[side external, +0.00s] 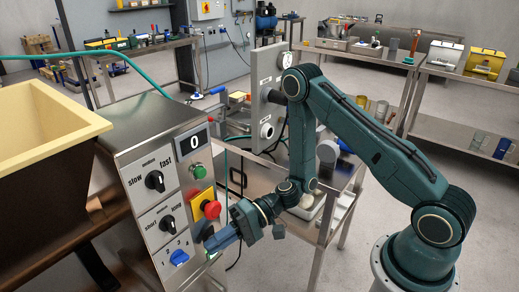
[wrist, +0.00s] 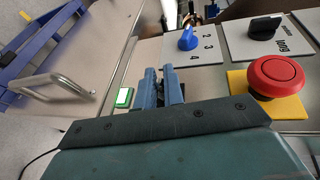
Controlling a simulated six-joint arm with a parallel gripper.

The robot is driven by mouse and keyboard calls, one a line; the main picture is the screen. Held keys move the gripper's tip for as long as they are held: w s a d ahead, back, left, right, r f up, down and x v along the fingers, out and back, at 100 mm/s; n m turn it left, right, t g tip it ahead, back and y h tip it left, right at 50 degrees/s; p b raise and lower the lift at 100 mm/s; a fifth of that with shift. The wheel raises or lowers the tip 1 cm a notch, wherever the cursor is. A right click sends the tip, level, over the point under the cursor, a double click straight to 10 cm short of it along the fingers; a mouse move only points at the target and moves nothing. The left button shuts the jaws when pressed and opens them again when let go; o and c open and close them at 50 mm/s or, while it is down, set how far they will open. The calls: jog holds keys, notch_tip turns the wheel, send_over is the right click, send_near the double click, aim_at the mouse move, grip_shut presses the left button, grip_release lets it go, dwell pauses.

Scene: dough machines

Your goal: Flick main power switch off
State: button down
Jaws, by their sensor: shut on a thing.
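The machine's control panel (side external: 165,190) stands at the left in the side view. In the side view my gripper (side external: 209,245) points left at the panel and partly hides the switch. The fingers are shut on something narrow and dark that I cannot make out. I cannot tell whether the fingertips touch the panel.
A red emergency button (side external: 211,209) on a yellow plate sits just above my gripper. A blue knob (side external: 179,257), two black knobs and a green round button (side external: 199,171) are close by. A display (side external: 194,142) reads 0. A metal handle (wrist: 55,88) lies left in the wrist view.

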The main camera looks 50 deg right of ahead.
jog(key=shift+f+n, duration=0.1)
jog(key=shift+n, duration=0.3)
jog(key=c, duration=1.8)
grip_release()
jog(key=v, duration=1.3)
jog(key=shift+s+d, duration=0.25)
jog(key=shift+d, duration=0.1)
jog(key=shift+f, duration=0.1)
